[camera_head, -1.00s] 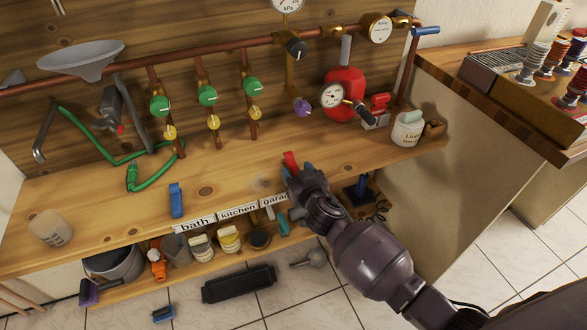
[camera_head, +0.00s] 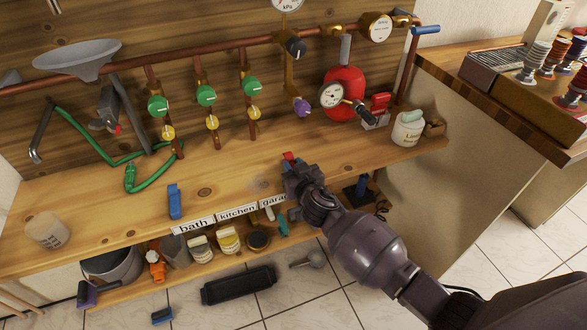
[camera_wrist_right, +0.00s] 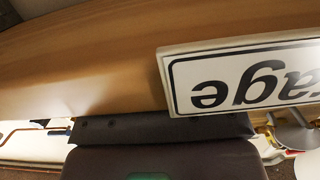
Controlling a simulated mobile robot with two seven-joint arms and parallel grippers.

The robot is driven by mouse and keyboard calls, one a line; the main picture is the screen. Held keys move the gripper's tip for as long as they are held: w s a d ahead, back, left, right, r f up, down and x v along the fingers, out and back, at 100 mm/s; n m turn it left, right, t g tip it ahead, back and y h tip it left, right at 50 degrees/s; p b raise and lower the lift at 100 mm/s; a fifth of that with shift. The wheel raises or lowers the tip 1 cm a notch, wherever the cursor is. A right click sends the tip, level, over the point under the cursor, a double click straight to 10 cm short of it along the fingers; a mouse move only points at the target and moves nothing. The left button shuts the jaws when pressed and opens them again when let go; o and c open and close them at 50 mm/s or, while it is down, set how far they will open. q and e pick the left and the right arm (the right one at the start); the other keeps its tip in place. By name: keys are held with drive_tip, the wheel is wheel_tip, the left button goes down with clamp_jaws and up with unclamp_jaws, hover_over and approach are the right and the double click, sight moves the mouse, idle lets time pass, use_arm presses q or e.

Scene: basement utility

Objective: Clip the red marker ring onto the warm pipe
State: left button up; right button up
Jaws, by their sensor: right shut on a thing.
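My right gripper (camera_head: 292,168) is over the front part of the wooden bench, above the garage label. It is shut on a small red thing (camera_head: 289,156), likely the red marker ring, mostly hidden by the gripper. Three copper branch pipes, left (camera_head: 156,108), middle (camera_head: 209,112) and right (camera_head: 253,108), hang from the horizontal copper pipe (camera_head: 190,62) behind, each with a green valve and yellow tag. I cannot tell which is warm. The gripper is apart from them. In the right wrist view the held thing cannot be made out. My left gripper is out of view.
The upside-down label (camera_wrist_right: 245,78) fills the right of the wrist view. A blue clip-like thing (camera_head: 174,201) and green hose (camera_head: 130,180) are on the bench (camera_head: 110,210). A red tank (camera_head: 344,92) with a gauge stands at back right. Bench between gripper and pipes is clear.

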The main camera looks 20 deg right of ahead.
wheel_tip(320, 180, up, 9)
drive_tip(key=p, duration=0.3)
drive_tip(key=shift+f, duration=0.2)
use_arm(q)
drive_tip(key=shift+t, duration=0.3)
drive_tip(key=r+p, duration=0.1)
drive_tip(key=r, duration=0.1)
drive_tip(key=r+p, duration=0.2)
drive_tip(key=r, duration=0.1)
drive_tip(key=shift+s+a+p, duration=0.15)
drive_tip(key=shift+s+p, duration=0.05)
drive_tip(key=shift+p, duration=0.1)
use_arm(e)
wheel_tip(320, 180, up, 11)
drive_tip(key=shift+r, duration=0.2)
